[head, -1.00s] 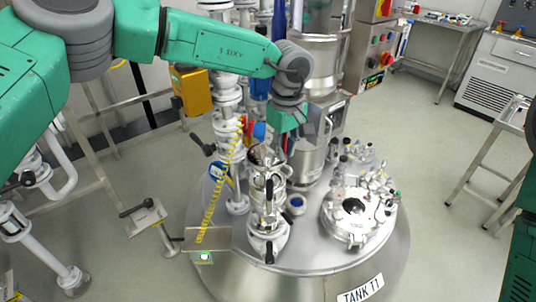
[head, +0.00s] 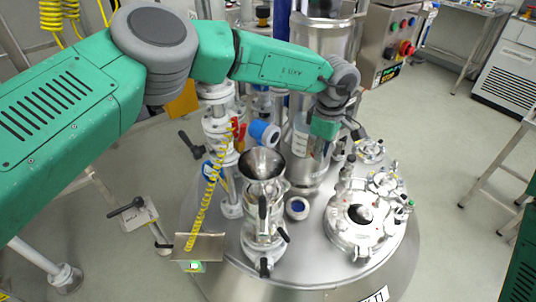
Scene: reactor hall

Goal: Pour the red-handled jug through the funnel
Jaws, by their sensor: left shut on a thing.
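The metal funnel (head: 262,164) stands mouth up on the valve fitting on the tank top. My left gripper (head: 322,138) is behind and to the right of the funnel, shut on the jug. The jug (head: 302,138) is a pale, see-through vessel, apart from the funnel and looking about upright. Its red handle cannot be made out, as my gripper covers that side. I cannot tell whether there is liquid in it. My right gripper is out of view.
The steel tank top (head: 225,235) carries a round hatch (head: 360,215) and a blue-centred port (head: 297,207). A control box (head: 395,45) is behind.

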